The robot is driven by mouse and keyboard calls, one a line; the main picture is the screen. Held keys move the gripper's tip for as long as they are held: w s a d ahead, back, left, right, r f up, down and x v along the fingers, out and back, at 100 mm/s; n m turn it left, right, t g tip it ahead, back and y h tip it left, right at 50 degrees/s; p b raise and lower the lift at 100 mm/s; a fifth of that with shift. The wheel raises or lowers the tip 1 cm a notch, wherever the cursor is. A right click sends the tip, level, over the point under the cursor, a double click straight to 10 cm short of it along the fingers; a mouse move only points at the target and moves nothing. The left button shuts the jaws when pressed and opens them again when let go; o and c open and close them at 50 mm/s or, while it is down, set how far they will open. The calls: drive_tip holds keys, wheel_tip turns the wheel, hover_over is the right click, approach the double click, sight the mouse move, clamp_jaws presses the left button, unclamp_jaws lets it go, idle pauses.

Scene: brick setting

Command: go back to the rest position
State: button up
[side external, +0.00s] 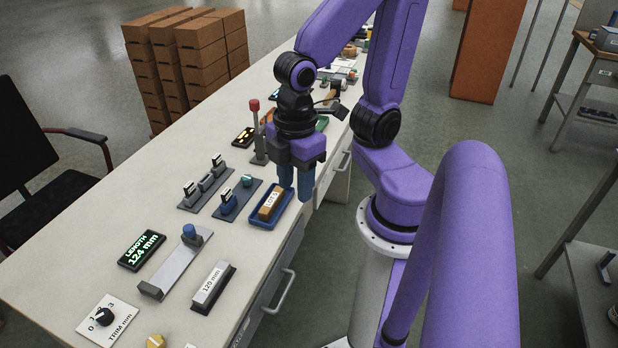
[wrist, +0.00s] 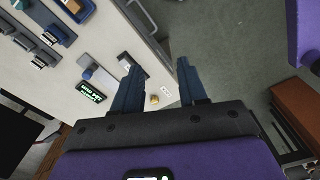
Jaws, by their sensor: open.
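My gripper (side external: 295,180) hangs over the front edge of the white bench (side external: 60,258), with its blue fingers pointing down. It stands just behind and right of a blue tray (side external: 256,220) that holds a tan block with a white label (side external: 271,203). In the wrist view my gripper (wrist: 155,82) has its two fingers spread, with nothing between them but bench edge and floor. My gripper is open and empty. In the side view one finger partly overlaps the tray's far end; I cannot tell the gap.
On the bench stand a length display (side external: 142,250), a slide gauge with blue knob (side external: 170,268), a 120 mm block (side external: 213,287), a trim dial (side external: 107,316) and a red-topped post (side external: 256,130). Brown boxes (side external: 185,60) are stacked behind.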

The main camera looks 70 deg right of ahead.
drive_tip(key=shift+s+r, duration=0.25)
drive_tip(key=shift+s, duration=0.4)
drive_tip(key=shift+s+r, duration=0.25)
drive_tip(key=shift+s, duration=0.4)
idle(0.4)
